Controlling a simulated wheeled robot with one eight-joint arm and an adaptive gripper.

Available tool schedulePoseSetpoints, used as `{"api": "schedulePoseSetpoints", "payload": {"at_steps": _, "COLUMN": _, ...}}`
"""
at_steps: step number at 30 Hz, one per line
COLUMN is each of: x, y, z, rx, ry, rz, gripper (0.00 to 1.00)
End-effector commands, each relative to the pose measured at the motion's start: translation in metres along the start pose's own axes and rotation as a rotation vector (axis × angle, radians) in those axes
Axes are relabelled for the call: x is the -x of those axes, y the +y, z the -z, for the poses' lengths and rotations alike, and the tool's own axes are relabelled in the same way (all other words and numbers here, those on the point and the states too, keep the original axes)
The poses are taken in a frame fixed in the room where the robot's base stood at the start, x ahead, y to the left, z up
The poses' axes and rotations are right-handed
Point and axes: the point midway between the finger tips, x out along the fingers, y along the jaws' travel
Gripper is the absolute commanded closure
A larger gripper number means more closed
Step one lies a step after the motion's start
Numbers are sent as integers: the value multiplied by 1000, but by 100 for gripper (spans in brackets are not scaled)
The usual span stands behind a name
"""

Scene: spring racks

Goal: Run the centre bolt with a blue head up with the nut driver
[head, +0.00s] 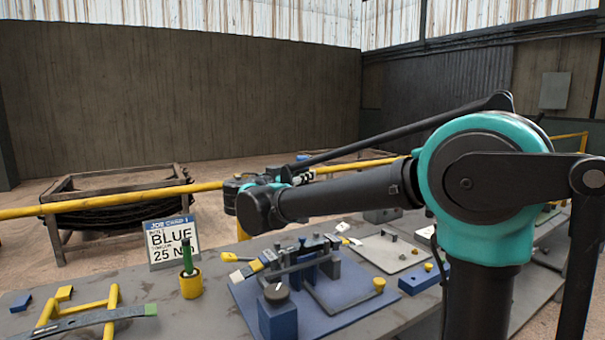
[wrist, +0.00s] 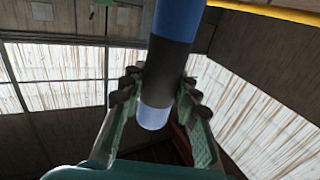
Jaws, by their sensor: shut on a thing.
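In the wrist view my gripper (wrist: 160,90) is shut on a round bar-shaped tool (wrist: 172,52). The tool has a blue upper part, a dark middle and a pale blue rounded end, and I take it for the nut driver. In the head view my wrist (head: 250,205) hangs over the bench behind my arm, and the fingers and tool cannot be made out. A clamped assembly (head: 300,258) of grey bars stands on a blue base plate (head: 345,300) below and right of the wrist. I cannot pick out a blue-headed centre bolt.
A job card (head: 172,242) reads BLUE, 25 Nm. A yellow cup (head: 191,286) holds a green-handled tool. A blue block with a dark knob (head: 277,312) stands at the plate's front. A yellow stand (head: 85,310) is at left, a pale tray (head: 390,250) at right. A yellow rail runs behind.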

Motion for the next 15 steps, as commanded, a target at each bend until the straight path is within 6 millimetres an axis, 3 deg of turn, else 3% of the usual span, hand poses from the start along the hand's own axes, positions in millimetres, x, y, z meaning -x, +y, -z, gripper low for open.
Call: {"api": "schedulePoseSetpoints", "payload": {"at_steps": 15, "x": 0, "y": 0, "z": -39, "rx": 0, "ry": 2, "rz": 0, "gripper": 100}}
